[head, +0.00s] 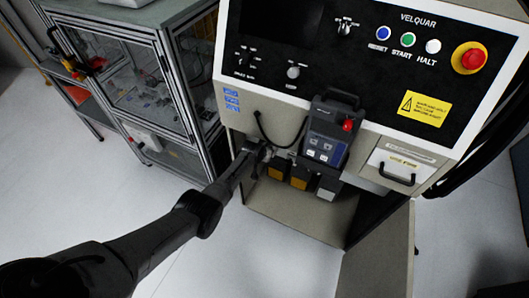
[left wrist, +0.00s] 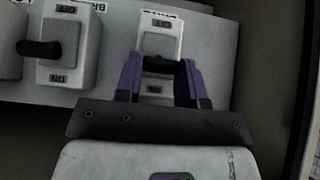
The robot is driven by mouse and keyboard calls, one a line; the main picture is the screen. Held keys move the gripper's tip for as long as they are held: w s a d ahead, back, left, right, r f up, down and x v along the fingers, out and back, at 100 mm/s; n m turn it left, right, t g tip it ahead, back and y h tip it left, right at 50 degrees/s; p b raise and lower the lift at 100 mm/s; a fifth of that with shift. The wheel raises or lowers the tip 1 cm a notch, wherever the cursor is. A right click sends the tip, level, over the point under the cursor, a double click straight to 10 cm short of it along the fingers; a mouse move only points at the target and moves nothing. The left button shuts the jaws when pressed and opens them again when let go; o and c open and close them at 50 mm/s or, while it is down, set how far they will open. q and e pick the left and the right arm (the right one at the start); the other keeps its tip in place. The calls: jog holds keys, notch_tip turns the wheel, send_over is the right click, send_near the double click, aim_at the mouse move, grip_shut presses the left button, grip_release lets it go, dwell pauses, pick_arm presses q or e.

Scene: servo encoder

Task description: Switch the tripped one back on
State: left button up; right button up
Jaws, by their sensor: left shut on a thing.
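My left gripper (head: 257,156) reaches the front of the machine cabinet, below the black control panel. In the left wrist view its purple-padded fingers (left wrist: 160,80) are shut on the black lever (left wrist: 162,66) of a grey breaker switch (left wrist: 161,42). The lever's sides are partly hidden by the fingers. A second grey breaker (left wrist: 71,45) stands to its left, with a black lever (left wrist: 38,49) and labels that read OFF above and ON below. Another breaker is cut off at the left edge. In the head view the gripper hides most of the switches. My right gripper is not in view.
A handheld pendant (head: 325,143) with a red button hangs just right of my gripper, with a black cable. Orange and grey blocks (head: 299,178) sit beneath. A drawer with a black handle (head: 397,175) is farther right. A glass-sided cabinet (head: 140,85) stands left. Open floor lies in front.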

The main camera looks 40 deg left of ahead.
pick_arm(q)
jog(key=o, duration=0.9)
jog(key=shift+o, duration=0.2)
jog(key=shift+r, duration=0.1)
jog(key=p+v, duration=0.7)
jog(key=v, duration=0.6)
jog(key=shift+s+r+p, duration=0.2)
jog(key=shift+s+p, duration=0.05)
jog(key=shift+p, duration=0.05)
